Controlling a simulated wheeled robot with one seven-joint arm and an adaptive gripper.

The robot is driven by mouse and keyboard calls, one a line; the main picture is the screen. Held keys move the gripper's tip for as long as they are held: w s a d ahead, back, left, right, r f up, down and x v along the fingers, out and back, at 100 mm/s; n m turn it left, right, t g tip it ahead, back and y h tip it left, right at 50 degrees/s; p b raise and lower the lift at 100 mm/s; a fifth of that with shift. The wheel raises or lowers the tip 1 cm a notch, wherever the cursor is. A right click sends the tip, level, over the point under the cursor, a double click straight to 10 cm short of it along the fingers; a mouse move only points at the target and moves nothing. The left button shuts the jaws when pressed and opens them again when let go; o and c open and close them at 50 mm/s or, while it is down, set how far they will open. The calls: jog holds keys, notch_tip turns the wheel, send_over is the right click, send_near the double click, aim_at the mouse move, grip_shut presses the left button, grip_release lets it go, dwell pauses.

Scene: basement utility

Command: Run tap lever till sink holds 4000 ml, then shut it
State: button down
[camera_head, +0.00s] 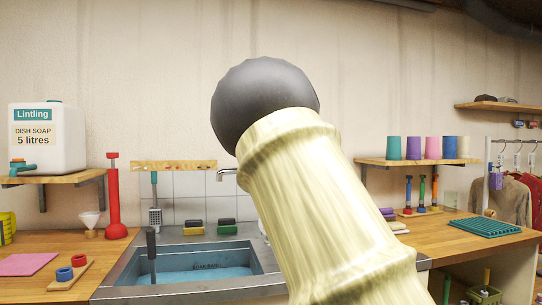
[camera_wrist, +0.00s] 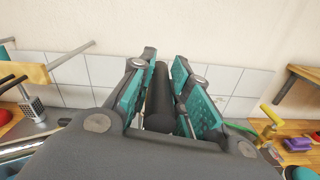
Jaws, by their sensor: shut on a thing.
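In the wrist view my gripper (camera_wrist: 163,68) has its two teal-padded fingers closed on a dark grey bar (camera_wrist: 160,100), which looks like the tap lever. My own arm hides the gripper and lever in the head view. The metal tap spout (camera_head: 227,173) shows just left of my arm, above the back of the sink; I see no clear stream below it. The steel sink (camera_head: 128,264) holds blue water (camera_head: 200,276) across its visible floor. Marks on its back wall are too small to read, and its right part is hidden.
A dark upright handle (camera_head: 151,243) stands at the sink's left side.

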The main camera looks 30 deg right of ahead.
jog(key=c, duration=1.3)
grip_release()
jog(key=shift+a, duration=0.15)
jog(key=shift+d+r, duration=0.2)
jog(key=shift+r, duration=0.2)
jog(key=r, duration=0.9)
jog(key=shift+w+a+r, duration=0.1)
jog(key=shift+a, duration=0.1)
